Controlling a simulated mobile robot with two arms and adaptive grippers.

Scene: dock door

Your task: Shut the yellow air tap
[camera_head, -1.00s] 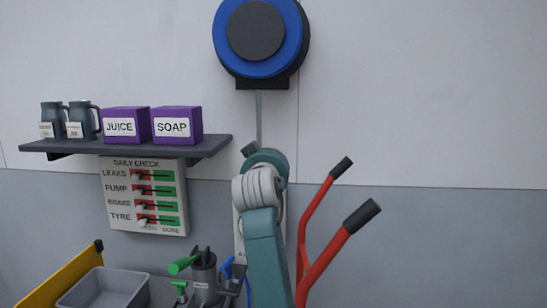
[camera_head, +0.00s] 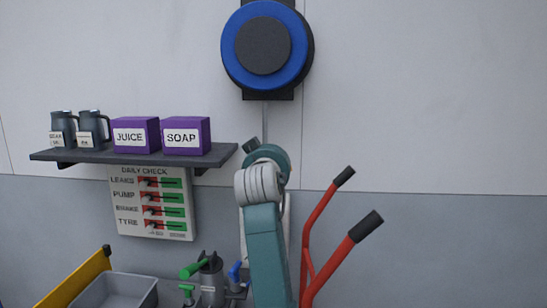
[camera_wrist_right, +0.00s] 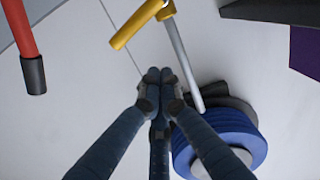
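The yellow air tap (camera_wrist_right: 140,25) shows in the right wrist view, its yellow lever slanting down to the left from a yellow body on a grey pipe (camera_wrist_right: 183,60). In the head view the tap is not visible; my right arm covers part of the wall there. My right gripper (camera_wrist_right: 160,76) has its dark fingers together at the tips, with nothing seen between them. In the picture its tips lie below the lever, with a gap; the depth between them is unclear. My left gripper is not in view.
A blue hose reel (camera_head: 263,45) hangs above. A red-handled tool (camera_head: 335,245) stands right of my arm. Green (camera_head: 194,270) and blue (camera_head: 235,272) levers, a check board (camera_head: 152,204), a loaded shelf (camera_head: 130,157) and a grey bin (camera_head: 117,290) are at left. The upper right wall is bare.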

